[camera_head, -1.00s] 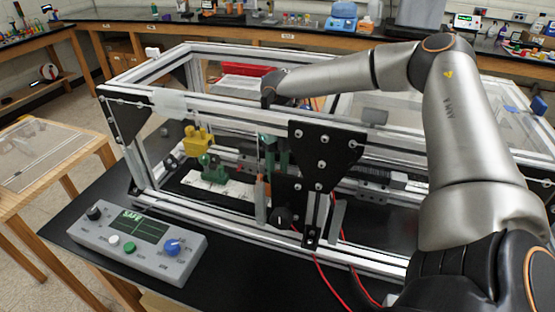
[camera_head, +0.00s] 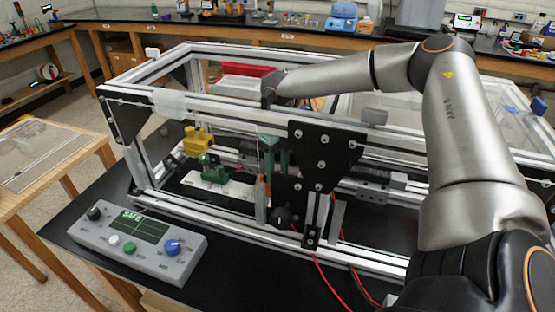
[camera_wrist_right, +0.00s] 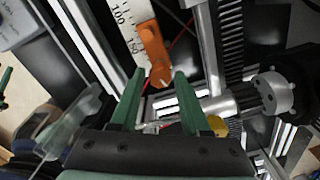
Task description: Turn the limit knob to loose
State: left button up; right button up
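A grey control box (camera_head: 130,268) lies on the black table at the lower left in the head view. It has a black knob (camera_head: 95,213), a blue knob (camera_head: 172,246), a white button, a green button and a screen reading SAFE. Their labels are too small to read, so I cannot tell which is the limit knob. My right arm reaches over into the extrusion frame. In the right wrist view, my right gripper (camera_wrist_right: 160,78) is open, its green fingers apart. An orange pointer (camera_wrist_right: 155,55) by a numbered scale shows just beyond the fingertips. My left gripper is not in view.
The aluminium frame (camera_head: 235,111) has rails and a black bracket plate (camera_head: 325,150) close to my right arm. A yellow part (camera_head: 198,142) stands inside. A grey round knob (camera_wrist_right: 277,93) shows at right in the wrist view. Red wires hang at the front.

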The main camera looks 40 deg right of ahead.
jog(key=shift+o, duration=1.2)
jog(key=shift+r, duration=0.1)
notch_tip(320, 180, up, 12)
jog(key=shift+r+b, duration=0.15)
jog(key=shift+b, duration=0.2)
